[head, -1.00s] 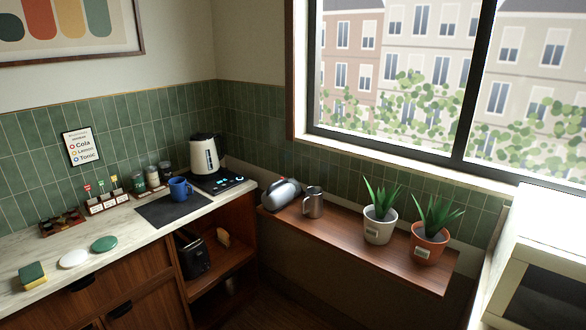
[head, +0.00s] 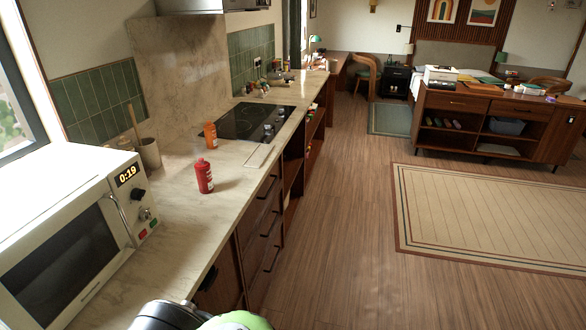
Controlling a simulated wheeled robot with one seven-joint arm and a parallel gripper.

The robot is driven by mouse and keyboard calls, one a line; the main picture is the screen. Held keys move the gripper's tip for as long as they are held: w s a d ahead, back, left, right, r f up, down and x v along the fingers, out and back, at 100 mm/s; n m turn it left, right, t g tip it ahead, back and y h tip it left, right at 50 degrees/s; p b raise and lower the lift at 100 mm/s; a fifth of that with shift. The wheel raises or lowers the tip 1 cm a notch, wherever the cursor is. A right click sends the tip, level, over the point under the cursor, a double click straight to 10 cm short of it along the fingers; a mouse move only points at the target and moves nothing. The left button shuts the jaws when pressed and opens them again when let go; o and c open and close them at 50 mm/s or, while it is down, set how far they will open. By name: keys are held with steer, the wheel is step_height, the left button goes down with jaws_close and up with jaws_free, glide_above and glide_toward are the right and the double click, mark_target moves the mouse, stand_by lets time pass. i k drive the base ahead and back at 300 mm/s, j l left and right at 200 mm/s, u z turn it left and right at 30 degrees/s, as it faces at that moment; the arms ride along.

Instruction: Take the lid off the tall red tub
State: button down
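I cannot make out a tall red tub with a lid for certain. A red bottle-shaped container (head: 204,177) with a narrow neck and a pale label stands upright on the marble counter (head: 170,240), right of the microwave. Only a rounded part of my arm shows at the bottom edge. My gripper is not in view, so its state and what it may hold are hidden.
An orange bottle (head: 210,136) stands behind the red one, near the black hob (head: 252,121). A white microwave (head: 75,235) fills the near left. A utensil crock (head: 149,152) stands by the wall. The wooden floor (head: 345,240) right of the counter is clear.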

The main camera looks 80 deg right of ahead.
mark_target(201, 164)
steer(key=z, duration=1.8)
